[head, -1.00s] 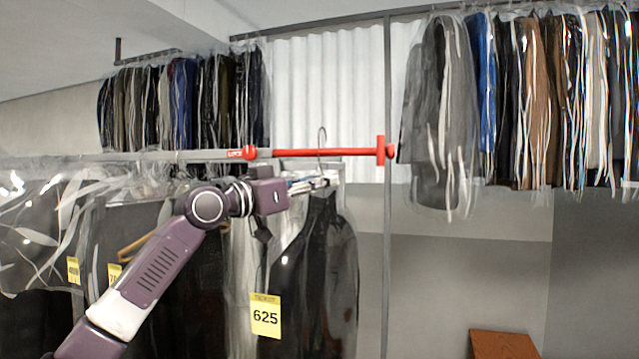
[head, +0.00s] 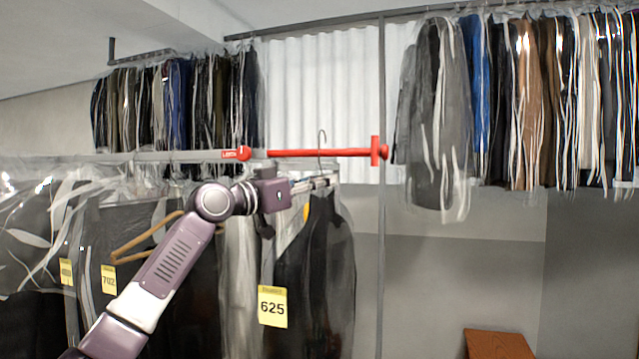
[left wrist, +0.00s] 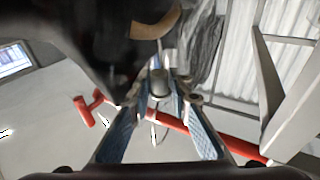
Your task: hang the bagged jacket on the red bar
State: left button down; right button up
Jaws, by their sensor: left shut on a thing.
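The bagged jacket (head: 325,255) is dark, in clear plastic. It hangs upright from a hanger below the red bar (head: 350,153). A yellow 625 tag (head: 272,306) shows at its left side. My left gripper (head: 318,183) is shut on the hanger just under its hook (head: 321,140). The hook's top rises above the bar and crosses it in the head view; I cannot tell whether it rests on the bar. In the left wrist view the fingers (left wrist: 160,95) close around the hanger neck, with the red bar (left wrist: 235,145) behind them. My right gripper is not in view.
A grey rail (head: 130,157) continues left from the red bar, crowded with bagged garments (head: 50,235). The red bar ends in a crosspiece (head: 375,151) near a grey post (head: 382,250). More garments hang behind at right (head: 530,100). A brown wooden surface (head: 500,344) is low right.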

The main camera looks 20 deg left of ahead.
pick_arm(q)
jog(key=shift+w+r, duration=0.1)
jog(key=shift+r, duration=0.15)
jog(key=shift+f, duration=0.15)
jog(key=shift+f+b, duration=0.8)
jog(key=shift+f, duration=0.65)
jog(key=shift+f, duration=0.2)
dwell(0.4)
